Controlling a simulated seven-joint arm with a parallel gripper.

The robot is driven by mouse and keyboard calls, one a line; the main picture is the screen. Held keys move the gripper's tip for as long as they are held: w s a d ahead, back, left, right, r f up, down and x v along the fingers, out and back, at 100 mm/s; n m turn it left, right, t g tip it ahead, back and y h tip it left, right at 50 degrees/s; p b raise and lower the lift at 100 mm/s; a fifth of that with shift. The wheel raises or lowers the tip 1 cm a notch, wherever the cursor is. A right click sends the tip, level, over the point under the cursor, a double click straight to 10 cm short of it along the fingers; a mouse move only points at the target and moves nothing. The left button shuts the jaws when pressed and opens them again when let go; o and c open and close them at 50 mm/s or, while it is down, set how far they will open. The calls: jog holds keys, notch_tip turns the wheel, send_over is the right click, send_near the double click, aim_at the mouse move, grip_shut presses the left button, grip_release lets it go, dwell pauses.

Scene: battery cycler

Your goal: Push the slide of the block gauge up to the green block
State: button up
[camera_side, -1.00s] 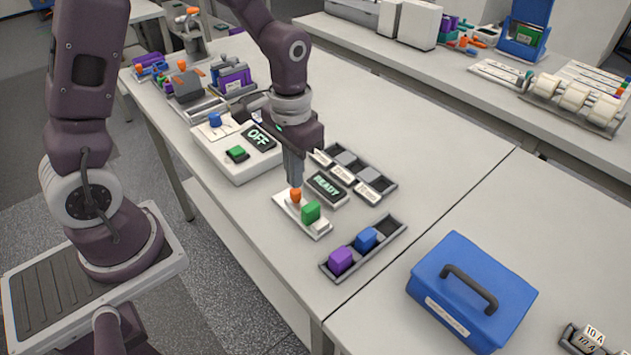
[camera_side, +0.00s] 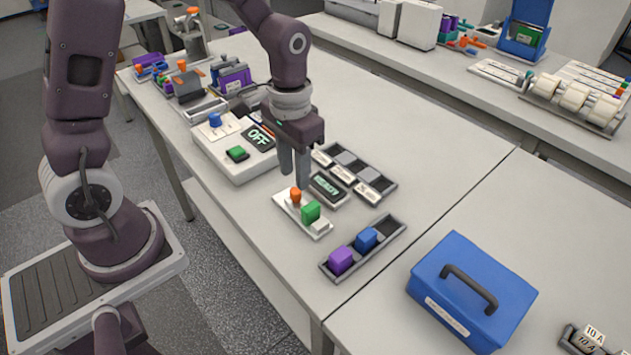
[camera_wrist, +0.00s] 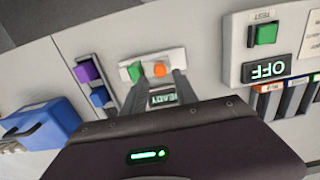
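The block gauge (camera_side: 284,203) is a pale strip lying on the bench. Its slide has an orange knob (camera_side: 295,194); the knob also shows in the wrist view (camera_wrist: 160,70). The green block (camera_side: 311,211) stands upright on the gauge between the knob and a white end piece (camera_side: 320,226). In the wrist view a small gap shows between the knob and the green block (camera_wrist: 134,71). I cannot tell whether the slide's lower part touches the block. My gripper (camera_side: 294,179) is above the knob, its fingers apart and empty. It also shows in the wrist view (camera_wrist: 158,84).
A display (camera_side: 326,188) sits beside the gauge. A dark tray (camera_side: 382,248) holds a purple block (camera_side: 340,260) and a blue block (camera_side: 366,238). A white cycler box (camera_side: 237,170) reads OFF. A blue case (camera_side: 470,288) stands at the right.

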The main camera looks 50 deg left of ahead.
aim_at(299, 194)
jog(key=shift+f, duration=0.1)
jog(key=shift+f, duration=1.7)
grip_shut()
jog(key=shift+d, duration=0.6)
dwell(1.3)
grip_release()
jog(key=shift+r, duration=3.5)
